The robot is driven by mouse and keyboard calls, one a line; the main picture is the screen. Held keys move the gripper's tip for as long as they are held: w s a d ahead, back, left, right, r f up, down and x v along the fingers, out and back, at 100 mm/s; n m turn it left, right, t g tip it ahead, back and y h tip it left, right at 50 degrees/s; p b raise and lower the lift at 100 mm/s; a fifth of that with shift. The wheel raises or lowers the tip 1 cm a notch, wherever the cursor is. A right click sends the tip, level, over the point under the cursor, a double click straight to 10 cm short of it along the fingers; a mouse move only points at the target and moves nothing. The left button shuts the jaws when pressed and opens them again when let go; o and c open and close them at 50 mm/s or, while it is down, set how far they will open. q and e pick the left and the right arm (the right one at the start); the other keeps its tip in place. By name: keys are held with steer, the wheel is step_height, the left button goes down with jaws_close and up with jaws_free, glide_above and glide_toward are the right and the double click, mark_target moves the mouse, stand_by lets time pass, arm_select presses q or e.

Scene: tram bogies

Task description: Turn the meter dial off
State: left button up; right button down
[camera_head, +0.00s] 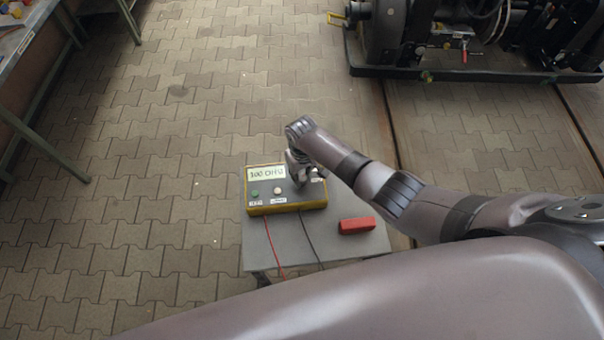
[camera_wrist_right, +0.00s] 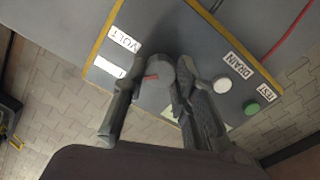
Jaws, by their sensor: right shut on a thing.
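The meter (camera_head: 287,207) is a grey box with a yellow edge on a small grey table. It has a display, a green button (camera_head: 255,193) and a white button (camera_head: 278,190). My right gripper (camera_head: 299,180) is over the right side of its panel and hides the dial in the head view. In the right wrist view the round grey dial (camera_wrist_right: 159,72) with a red mark sits between the two fingers of my right gripper (camera_wrist_right: 152,85), which are closed around it. The panel labels read VOLT, DRAIN and TEST. My left gripper is not in view.
A red block (camera_head: 357,225) lies on the grey table (camera_head: 262,254) at the right. Red and black cables (camera_head: 272,243) run from the meter's front edge. A bogie on a dark tray (camera_head: 470,74) stands at the top right, and a workbench (camera_head: 30,40) at the top left.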

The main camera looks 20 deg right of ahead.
mark_target(302, 177)
steer(key=shift+n, duration=0.3)
steer(key=n, duration=0.3)
steer(key=shift+n, duration=2.6)
steer(key=c, duration=1.3)
jaws_free()
step_height(302, 177, up, 12)
